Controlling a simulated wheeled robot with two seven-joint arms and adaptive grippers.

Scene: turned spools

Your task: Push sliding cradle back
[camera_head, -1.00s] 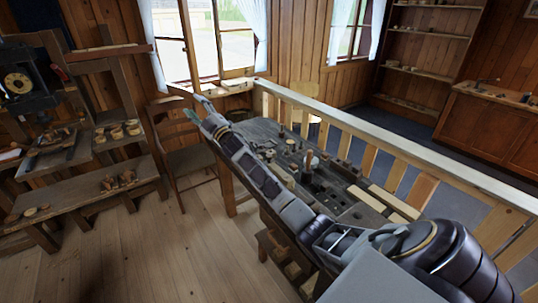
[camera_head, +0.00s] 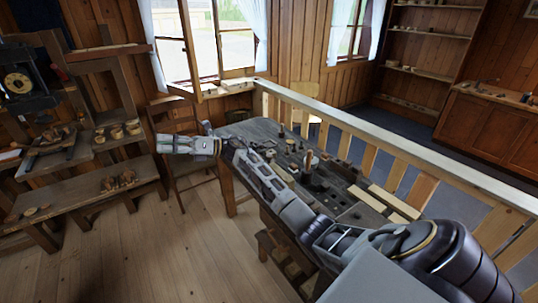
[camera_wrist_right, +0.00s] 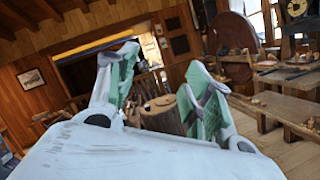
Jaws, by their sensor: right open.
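What looks like the sliding cradle (camera_head: 50,138) sits with small turned pieces on dark rails, on the upper level of the wooden bench at the left of the head view. It is small there, and I cannot tell how far along the rails it is. My right gripper (camera_head: 160,144) is open and empty, held in the air to the right of that bench and clearly apart from it. Its two green-padded fingers stand apart in the right wrist view (camera_wrist_right: 160,78). My left gripper is not in view.
A dark machine with a round dial (camera_head: 18,82) stands behind the bench. Round wooden pieces (camera_head: 117,131) and spools (camera_head: 118,181) lie on its levels. A chair (camera_head: 182,125), a cluttered worktable (camera_head: 245,130) and a railing (camera_head: 350,125) are near my right arm. Open floor (camera_head: 130,245) lies in front.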

